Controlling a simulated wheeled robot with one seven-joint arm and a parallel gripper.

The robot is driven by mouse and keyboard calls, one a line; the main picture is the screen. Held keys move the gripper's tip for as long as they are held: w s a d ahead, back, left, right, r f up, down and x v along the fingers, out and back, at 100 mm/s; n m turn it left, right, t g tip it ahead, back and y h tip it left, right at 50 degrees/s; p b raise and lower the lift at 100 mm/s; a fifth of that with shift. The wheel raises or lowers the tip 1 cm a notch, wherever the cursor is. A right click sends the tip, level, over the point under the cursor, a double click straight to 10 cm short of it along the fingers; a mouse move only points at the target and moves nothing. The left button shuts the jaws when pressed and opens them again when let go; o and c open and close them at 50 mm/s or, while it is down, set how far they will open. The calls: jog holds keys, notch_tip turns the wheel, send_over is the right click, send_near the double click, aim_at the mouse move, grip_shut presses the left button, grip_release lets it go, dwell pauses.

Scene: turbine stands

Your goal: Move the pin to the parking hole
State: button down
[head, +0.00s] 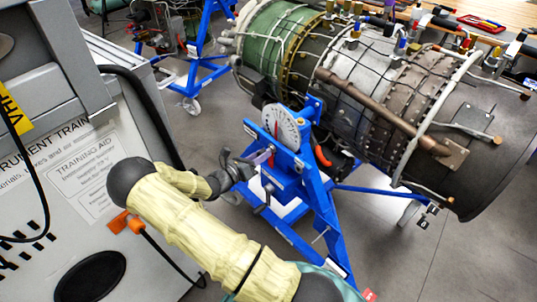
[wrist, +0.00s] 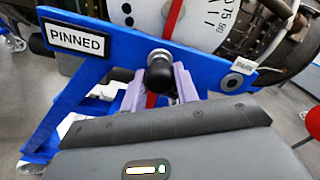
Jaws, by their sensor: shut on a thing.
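The pin shows in the wrist view as a round black knob (wrist: 159,75) with a grey collar behind it. My gripper (wrist: 160,84) has its pale purple fingers shut on either side of the knob. It is in front of the blue bar of the stand, between the PINNED label (wrist: 79,39) and the parking hole (wrist: 232,82). The parking hole is a grey ring at the bar's right end, below a small label. Whether the pin's shaft sits in the bar is hidden. In the head view my gripper (head: 260,157) is at the blue stand (head: 318,215), below the dial.
A white dial (head: 281,127) with a red pointer stands above the bar. The turbine engine (head: 365,80) fills the area behind and right. A grey training cabinet (head: 75,170) stands on the left. A workbench with tools (head: 490,38) is at the back right.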

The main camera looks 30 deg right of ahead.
jog(key=shift+a, duration=0.2)
jog(key=shift+a, duration=0.25)
jog(key=shift+a, duration=0.25)
dwell(0.3)
jog(key=s+a+p, duration=0.1)
jog(key=a, duration=0.6)
jog(key=shift+s, duration=0.2)
dwell(0.7)
dwell(0.3)
